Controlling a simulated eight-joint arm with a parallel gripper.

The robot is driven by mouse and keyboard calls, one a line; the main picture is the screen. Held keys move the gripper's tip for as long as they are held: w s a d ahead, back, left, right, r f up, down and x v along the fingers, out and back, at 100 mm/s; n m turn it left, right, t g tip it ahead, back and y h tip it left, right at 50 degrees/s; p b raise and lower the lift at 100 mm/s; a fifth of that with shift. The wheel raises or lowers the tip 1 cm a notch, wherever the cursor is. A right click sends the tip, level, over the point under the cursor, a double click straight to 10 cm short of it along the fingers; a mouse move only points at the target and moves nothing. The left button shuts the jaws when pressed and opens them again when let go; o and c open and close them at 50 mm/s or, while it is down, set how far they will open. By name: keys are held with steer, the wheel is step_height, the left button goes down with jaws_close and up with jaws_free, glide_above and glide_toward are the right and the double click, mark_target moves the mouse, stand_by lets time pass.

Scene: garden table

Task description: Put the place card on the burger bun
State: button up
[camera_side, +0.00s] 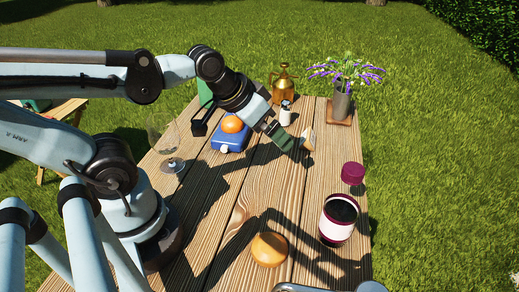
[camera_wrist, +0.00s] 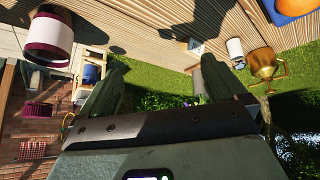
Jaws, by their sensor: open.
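The burger bun (camera_side: 269,249), round and golden brown, lies on the planks at the front of the table in the side view. I cannot make it out in the wrist view. A small white and tan piece (camera_side: 308,139), apparently the place card, stands on the table just right of my gripper (camera_side: 284,141). In the wrist view a small pale piece (camera_wrist: 195,46), likely the same card, lies beyond the fingertips. My gripper (camera_wrist: 160,75) is open and its fingers are wide apart with nothing between them. It is above the table, pointing down and to the right.
A blue box (camera_side: 230,140) with an orange (camera_side: 232,124) on it stands left of my gripper, near a clear glass (camera_side: 172,164). A shaker (camera_side: 285,115), brass can (camera_side: 283,82) and flower vase (camera_side: 342,103) stand behind. A jar (camera_side: 338,219) and purple lid (camera_side: 352,173) are at right.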

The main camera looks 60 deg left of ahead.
steer(key=shift+s+m, duration=0.15)
steer(key=shift+m, duration=0.15)
steer(key=shift+c, duration=0.6)
steer(key=w+a+f+n+t+h, duration=0.3)
steer(key=w+a+n+h, duration=0.85)
steer(key=n, duration=1.55)
steer(key=y, duration=0.2)
glide_toward(306, 135)
steer(key=x, duration=0.2)
steer(key=shift+w+d+f, duration=0.1)
steer(key=shift+w+f, duration=0.15)
steer(key=shift+w, duration=0.15)
steer(key=shift+x, duration=3.65)
